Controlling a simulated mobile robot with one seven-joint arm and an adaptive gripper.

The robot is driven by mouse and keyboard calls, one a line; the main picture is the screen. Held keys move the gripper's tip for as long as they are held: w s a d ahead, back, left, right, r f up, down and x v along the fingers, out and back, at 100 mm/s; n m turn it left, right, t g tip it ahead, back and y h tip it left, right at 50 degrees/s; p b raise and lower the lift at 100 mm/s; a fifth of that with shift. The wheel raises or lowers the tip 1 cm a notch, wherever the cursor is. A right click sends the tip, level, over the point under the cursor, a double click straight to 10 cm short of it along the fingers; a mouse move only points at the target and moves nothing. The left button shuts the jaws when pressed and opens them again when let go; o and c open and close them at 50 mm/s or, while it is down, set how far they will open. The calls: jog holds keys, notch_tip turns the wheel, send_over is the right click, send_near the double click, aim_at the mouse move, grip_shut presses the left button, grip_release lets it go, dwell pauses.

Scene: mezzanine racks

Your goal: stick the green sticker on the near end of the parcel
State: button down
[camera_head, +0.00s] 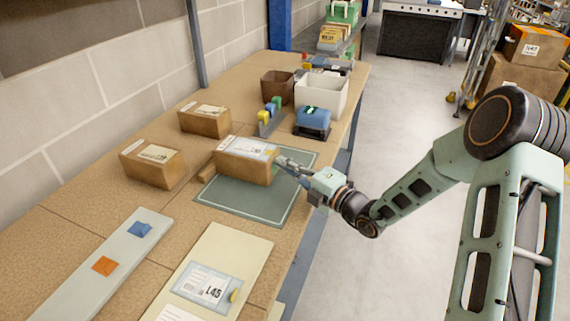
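The brown parcel (243,169) sits on the dark green mat (240,205), with a white label on its top. My gripper (281,161) is at the parcel's right end, its fingertips close against or touching it; I cannot tell which. The fingers are too small to show whether they are open or shut. I cannot make out a green sticker; anything at the fingertips is hidden or too small to tell. A pale backing strip (78,287) at the lower left carries a blue sticker (140,229) and an orange sticker (103,265).
Two more brown boxes stand left of the mat, one nearer (153,167) and one farther (205,122). A large labelled envelope (236,250) lies in front. Behind the mat are a blue device (312,118), a white bin (322,97) and a brown bin (277,88).

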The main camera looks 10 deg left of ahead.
jog(key=shift+a, duration=0.1)
jog(key=c, duration=1.8)
grip_release()
jog(key=shift+o, duration=0.2)
jog(key=shift+s+d+p, duration=0.2)
jog(key=shift+d+p, duration=0.65)
jog(key=shift+d, duration=1)
jog(key=shift+s+d+p, duration=0.15)
jog(key=shift+d+p, duration=0.15)
jog(key=shift+d, duration=0.55)
jog(key=shift+s+d+p, duration=0.15)
jog(key=shift+d+p, duration=0.1)
jog(key=shift+d, duration=0.55)
